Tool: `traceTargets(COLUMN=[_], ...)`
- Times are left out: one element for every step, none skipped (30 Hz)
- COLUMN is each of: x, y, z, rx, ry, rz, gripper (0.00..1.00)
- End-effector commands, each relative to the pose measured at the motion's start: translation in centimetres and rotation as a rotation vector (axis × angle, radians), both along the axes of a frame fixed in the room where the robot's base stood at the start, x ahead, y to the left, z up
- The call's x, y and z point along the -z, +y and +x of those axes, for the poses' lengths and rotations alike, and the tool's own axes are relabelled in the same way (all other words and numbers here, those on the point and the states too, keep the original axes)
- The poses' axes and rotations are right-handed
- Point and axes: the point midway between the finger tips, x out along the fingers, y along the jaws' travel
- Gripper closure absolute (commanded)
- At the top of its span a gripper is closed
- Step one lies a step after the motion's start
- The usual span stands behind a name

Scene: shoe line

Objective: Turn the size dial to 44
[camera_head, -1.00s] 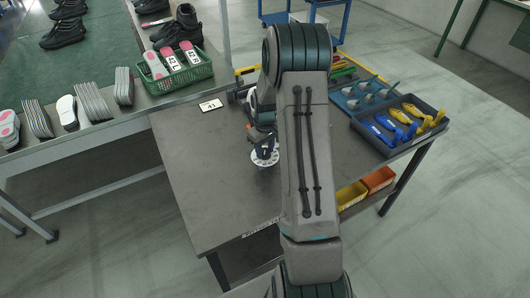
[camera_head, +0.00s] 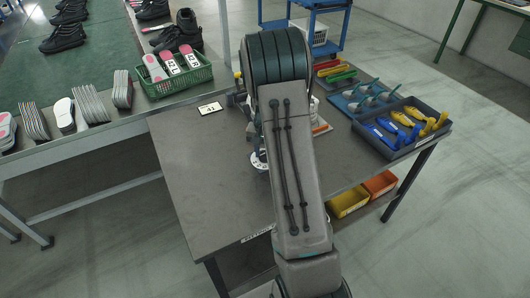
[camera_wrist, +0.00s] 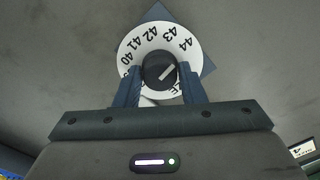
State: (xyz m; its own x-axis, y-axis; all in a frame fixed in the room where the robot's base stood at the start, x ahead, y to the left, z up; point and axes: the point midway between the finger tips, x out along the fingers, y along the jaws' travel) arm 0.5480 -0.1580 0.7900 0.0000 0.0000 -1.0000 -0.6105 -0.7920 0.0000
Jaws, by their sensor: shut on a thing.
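The size dial (camera_wrist: 178,88) is a white disc with black numbers on a dark square plate, seen in the wrist view. The numbers 40 to 44 run over its upper half, with 44 at the upper right. Its black round knob (camera_wrist: 155,68) has a white line slanting to the upper right, roughly toward 44; I cannot tell if it lines up exactly. My gripper (camera_wrist: 160,76) is shut on the knob, one finger on each side. In the head view the dial (camera_head: 259,161) is mostly covered by my arm, and my gripper is hidden.
The grey workbench (camera_head: 200,165) is bare left of the dial. A card marked 41 (camera_head: 209,108) lies behind. A green basket (camera_head: 178,82) stands on the neighbouring table. A grey tray (camera_head: 440,127) with blue and yellow tools and a teal rack (camera_head: 346,103) are at the right.

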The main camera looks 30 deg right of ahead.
Motion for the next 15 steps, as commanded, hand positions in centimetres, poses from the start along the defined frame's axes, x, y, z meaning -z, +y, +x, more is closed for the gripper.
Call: traceTargets(x=[-0.05,-0.05,-0.05,-0.05,-0.06,-0.06,-0.06,-0.06,-0.07,-0.07,-0.07,-0.07,-0.07,-0.07,-0.07], y=[-0.01,-0.01,0.0,0.0,0.0,-0.01,-0.01,-0.02,-0.02,-0.03,-0.01,-0.03,-0.03,-0.03,-0.02], z=[0.09,0.09,0.1,0.09,0.09,0.09,0.09,0.09,0.09,0.08,0.08,0.08,0.08,0.08,0.07], rx=[0.021,0.035,0.049,0.059,0.068,0.078,0.084,0.09,0.097,0.101,0.104,0.107,0.109,0.11,0.111], ry=[-0.003,-0.003,-0.003,-0.003,-0.003,-0.003,-0.003,-0.003,-0.003,-0.003,-0.003,-0.003,-0.002,-0.002,-0.002], rz=[-0.001,-0.001,-0.001,-0.001,-0.001,-0.001,-0.001,-0.001,-0.001,-0.001,-0.001,-0.001,0.0,0.0,0.0], gripper=[0.87,0.87,0.87,0.87,0.87,0.87,0.87,0.87,0.87,0.87,0.87,0.87,0.87,0.87,0.86])
